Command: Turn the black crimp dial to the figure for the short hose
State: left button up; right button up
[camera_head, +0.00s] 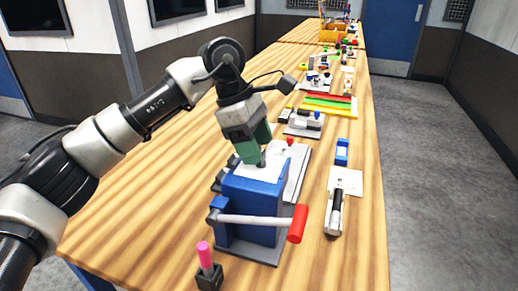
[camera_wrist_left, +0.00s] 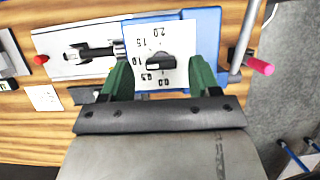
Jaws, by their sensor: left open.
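The black crimp dial (camera_wrist_left: 160,62) sits on a white face with printed figures, among them 2.0, 1.5 and 1.0, on top of the blue crimper (camera_head: 252,200). The dial's narrow end seems to point left, near 1.0. My left gripper (camera_head: 257,146) is over the dial face, pointing down. In the left wrist view its green fingers (camera_wrist_left: 161,78) are apart, one on each side of the dial and not visibly touching it. In the head view the fingers largely hide the dial. I cannot tell which piece is the short hose. My right gripper is out of view.
A lever with a red handle (camera_head: 297,223) crosses the crimper's front. A pink peg (camera_head: 205,256) stands in a black base nearby. A black-and-silver piece (camera_wrist_left: 90,50) lies on a plate behind the crimper. Several other parts line the bench further back; its left side is bare.

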pick_arm(q)
jog(key=v, duration=0.9)
jog(key=shift+r, duration=0.2)
